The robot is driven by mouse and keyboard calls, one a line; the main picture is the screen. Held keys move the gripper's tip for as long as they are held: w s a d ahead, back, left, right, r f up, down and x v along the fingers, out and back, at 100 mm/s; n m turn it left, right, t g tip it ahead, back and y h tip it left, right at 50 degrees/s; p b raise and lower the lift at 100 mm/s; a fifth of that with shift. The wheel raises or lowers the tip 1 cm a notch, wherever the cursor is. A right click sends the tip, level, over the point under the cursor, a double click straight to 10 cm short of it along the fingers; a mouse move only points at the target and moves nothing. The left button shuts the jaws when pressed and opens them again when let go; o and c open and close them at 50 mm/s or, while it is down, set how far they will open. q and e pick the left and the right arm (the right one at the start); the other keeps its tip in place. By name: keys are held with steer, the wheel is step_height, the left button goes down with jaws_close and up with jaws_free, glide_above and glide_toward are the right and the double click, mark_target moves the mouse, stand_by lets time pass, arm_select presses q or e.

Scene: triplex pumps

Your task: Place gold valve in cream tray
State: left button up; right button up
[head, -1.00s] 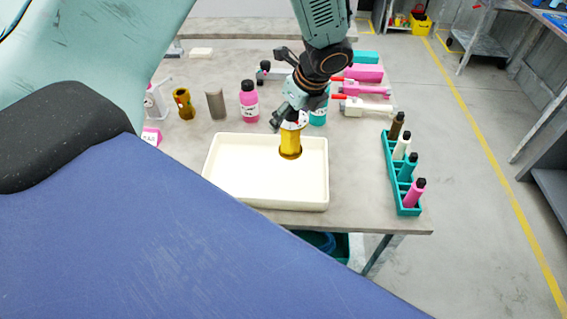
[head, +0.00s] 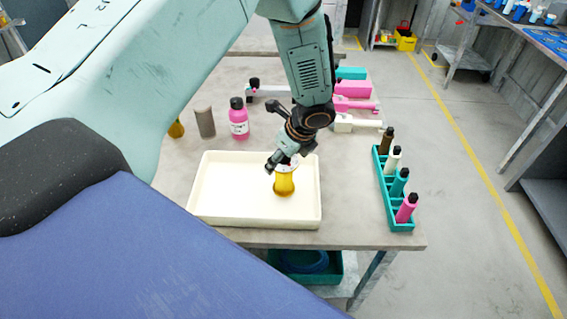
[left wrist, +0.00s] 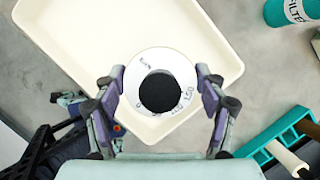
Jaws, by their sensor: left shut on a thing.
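The gold valve (head: 284,184) is upright within the outline of the cream tray (head: 225,212). Whether its base touches the tray floor I cannot tell. My left gripper (head: 283,167) is shut on the valve's upper part from above. In the left wrist view, the valve's white dial top (left wrist: 143,64) with a black centre lies between the fingers. The cream tray (left wrist: 85,30) spreads behind it, with a corner below. The tray is otherwise empty where I can see it. My right gripper is not in view.
A teal rack (head: 398,211) with several small bottles stands right of the tray. A pink bottle (head: 239,122), a grey cylinder (head: 205,122) and another gold piece (head: 176,128), partly hidden by my arm, stand behind. Pink and white tools lie at the back right.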

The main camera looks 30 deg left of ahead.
arm_select(q)
steer(key=shift+d+f, duration=0.1)
steer(key=shift+f, duration=0.55)
steer(key=shift+w+d, duration=0.1)
steer(key=shift+d, duration=0.25)
steer(key=shift+f, duration=0.1)
steer(key=o, duration=1.3)
steer(key=shift+a+f, duration=0.15)
steer(key=o, duration=0.3)
steer(key=shift+a, duration=0.15)
steer(key=shift+o, duration=1)
steer(key=shift+d, duration=0.3)
steer(key=shift+a, duration=0.1)
